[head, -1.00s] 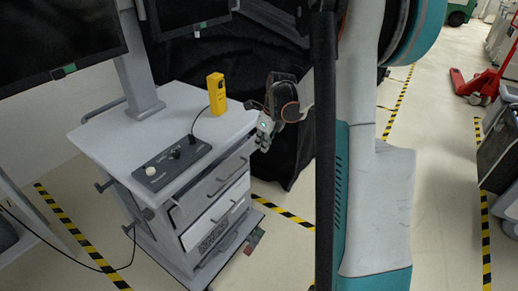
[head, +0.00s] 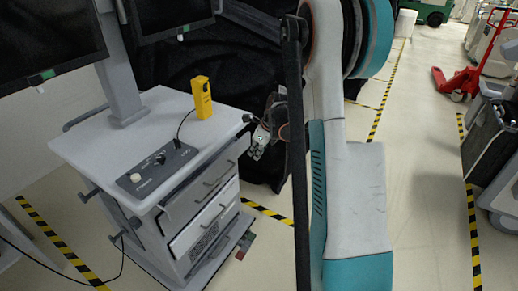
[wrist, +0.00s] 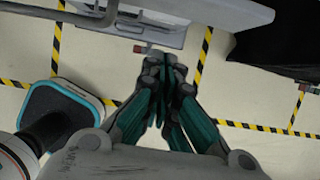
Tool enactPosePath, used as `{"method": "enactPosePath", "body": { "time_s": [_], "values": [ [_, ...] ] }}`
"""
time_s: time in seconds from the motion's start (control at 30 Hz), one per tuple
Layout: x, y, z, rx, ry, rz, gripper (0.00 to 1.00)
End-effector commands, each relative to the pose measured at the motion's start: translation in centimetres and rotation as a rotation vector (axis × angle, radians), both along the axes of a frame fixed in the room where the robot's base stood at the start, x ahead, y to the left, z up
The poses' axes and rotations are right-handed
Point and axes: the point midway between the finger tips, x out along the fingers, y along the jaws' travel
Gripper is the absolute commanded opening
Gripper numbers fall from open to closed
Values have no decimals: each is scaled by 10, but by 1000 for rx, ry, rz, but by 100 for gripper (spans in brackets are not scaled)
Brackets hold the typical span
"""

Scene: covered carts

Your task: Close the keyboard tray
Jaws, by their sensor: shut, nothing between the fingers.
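A grey-white cart (head: 100,141) stands left of centre in the head view. Under its top are a grey upper front (head: 198,192) with a handle and a paler lower drawer front (head: 205,218) with a handle. The lower front looks slightly pulled out. I cannot tell for sure which part is the keyboard tray. My gripper (head: 257,151) is shut and empty, just right of the cart's right front corner, apart from the handles in this view. In the wrist view my closed fingertips (wrist: 164,64) point toward a grey cart panel (wrist: 160,38); contact cannot be told.
A yellow device (head: 201,98) and a grey control box (head: 157,168) sit on the cart top, with monitors (head: 45,40) above. A black cover (head: 240,60) lies behind. Striped floor tape (head: 268,214) crosses clear floor. A red pallet jack (head: 458,82) stands far right.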

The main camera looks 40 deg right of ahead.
Motion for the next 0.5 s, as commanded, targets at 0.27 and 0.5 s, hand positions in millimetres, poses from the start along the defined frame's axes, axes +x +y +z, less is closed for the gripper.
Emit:
{"method": "enactPosePath", "body": {
  "time_s": [0.27,0.5],
  "values": [
    [31,12,-19,1,0,3,0],
    [43,17,-17,1,1,0,0]
  ]
}}
